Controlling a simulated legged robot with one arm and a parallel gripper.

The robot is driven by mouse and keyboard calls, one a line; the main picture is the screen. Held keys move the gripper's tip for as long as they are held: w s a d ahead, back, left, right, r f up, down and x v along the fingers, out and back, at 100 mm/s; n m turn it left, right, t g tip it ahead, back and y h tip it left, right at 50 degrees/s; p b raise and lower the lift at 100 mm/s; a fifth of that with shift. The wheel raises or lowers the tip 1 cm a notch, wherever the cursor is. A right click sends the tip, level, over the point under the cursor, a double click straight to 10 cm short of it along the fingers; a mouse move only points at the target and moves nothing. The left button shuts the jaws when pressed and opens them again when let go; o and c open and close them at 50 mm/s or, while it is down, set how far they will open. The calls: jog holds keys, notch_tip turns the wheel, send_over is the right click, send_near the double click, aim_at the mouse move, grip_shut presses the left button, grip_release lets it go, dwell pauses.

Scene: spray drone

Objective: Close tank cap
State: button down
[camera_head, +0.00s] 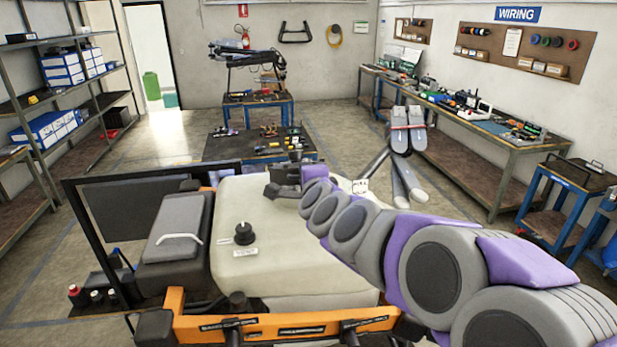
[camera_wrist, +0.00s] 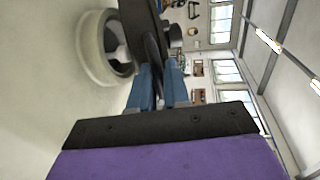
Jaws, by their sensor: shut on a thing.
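The cream tank (camera_head: 290,240) lies in the middle of the head view, and its pale surface (camera_wrist: 40,100) fills the left of the wrist view. In the wrist view a round whitish filler neck (camera_wrist: 92,50) stands on the tank with a dark opening. The black tank cap (camera_wrist: 143,25) stands tilted up beside the neck, apart from the opening. My gripper (camera_wrist: 158,72) has its blue fingers shut on the cap's edge. In the head view my gripper (camera_head: 286,184) is at the tank's far edge, and the filler neck and cap cannot be made out.
A small black knob (camera_head: 244,233) stands on the tank's top. A grey case (camera_head: 172,240) sits left of the tank, and an orange frame bar (camera_head: 285,328) runs along the near side. A blue cart (camera_head: 258,110) and a workbench (camera_head: 470,135) stand farther back.

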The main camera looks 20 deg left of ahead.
jog(key=shift+s+f+t+y+b, duration=0.3)
jog(key=shift+f+b, duration=0.65)
jog(key=shift+b, duration=1.05)
jog(key=shift+s+f+t+y+b, duration=0.25)
jog(key=shift+f+b, duration=0.65)
jog(key=shift+b, duration=1.1)
jog(key=shift+s+f+b, duration=0.25)
jog(key=shift+f+b, duration=0.4)
jog(key=shift+f, duration=0.15)
